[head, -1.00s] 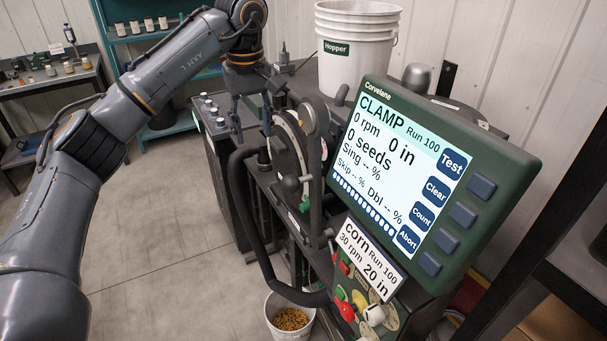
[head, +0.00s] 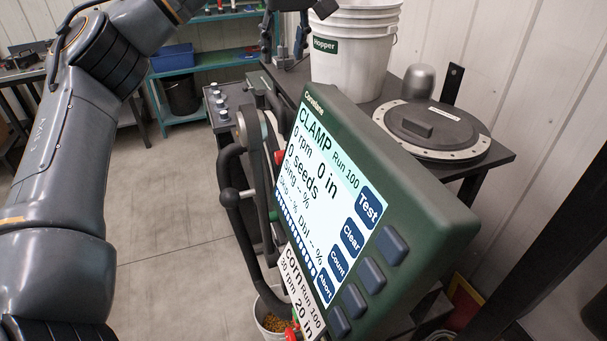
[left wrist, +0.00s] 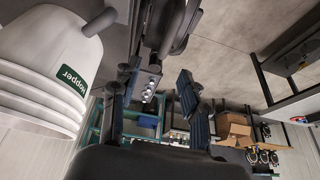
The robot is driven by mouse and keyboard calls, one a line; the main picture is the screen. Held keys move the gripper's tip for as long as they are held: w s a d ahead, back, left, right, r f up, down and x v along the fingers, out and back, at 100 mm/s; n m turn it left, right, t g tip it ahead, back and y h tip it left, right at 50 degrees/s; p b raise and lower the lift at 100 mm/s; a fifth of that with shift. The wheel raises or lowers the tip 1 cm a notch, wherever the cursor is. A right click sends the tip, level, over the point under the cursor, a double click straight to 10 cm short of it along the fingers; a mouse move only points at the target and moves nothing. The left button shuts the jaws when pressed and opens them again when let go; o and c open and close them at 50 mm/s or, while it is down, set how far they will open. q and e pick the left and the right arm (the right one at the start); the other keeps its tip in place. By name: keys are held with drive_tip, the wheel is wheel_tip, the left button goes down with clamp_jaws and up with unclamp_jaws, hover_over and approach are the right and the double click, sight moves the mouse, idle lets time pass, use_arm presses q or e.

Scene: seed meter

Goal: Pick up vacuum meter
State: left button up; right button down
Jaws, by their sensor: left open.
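A round dark housing with a raised handle-like block and a pale bolted flange (head: 430,130) lies flat on the dark table, behind the green monitor; it looks like the vacuum meter, though no label confirms it. My left gripper (head: 284,45) is at the top of the head view, just left of the white hopper bucket (head: 352,65), with its upper part cut off. In the left wrist view the two fingers (left wrist: 150,98) are spread with nothing between them. The round housing is not seen in that view. My right gripper is not in view.
The monitor (head: 345,200) reading CLAMP stands in front of the table, with a black curved handle (head: 232,200) to its left. A grey dome (head: 418,80) stands beside the hopper. A seed bucket (head: 270,312) is below. The floor at left is clear.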

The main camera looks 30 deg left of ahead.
sight(274, 96)
use_arm(q)
drive_tip(key=x, duration=0.2)
drive_tip(key=shift+s+a+f, duration=0.15)
drive_tip(key=shift+f, duration=0.2)
drive_tip(key=x, duration=0.5)
drive_tip(key=shift+s+a+f+p, duration=0.1)
drive_tip(key=shift+a+p, duration=0.25)
drive_tip(key=shift+p, duration=0.05)
drive_tip(key=shift+f, duration=0.45)
drive_tip(key=p+x, duration=0.2)
drive_tip(key=x, duration=0.2)
drive_tip(key=shift+a+f, duration=0.2)
drive_tip(key=shift+f, duration=0.15)
drive_tip(key=shift+d, duration=0.15)
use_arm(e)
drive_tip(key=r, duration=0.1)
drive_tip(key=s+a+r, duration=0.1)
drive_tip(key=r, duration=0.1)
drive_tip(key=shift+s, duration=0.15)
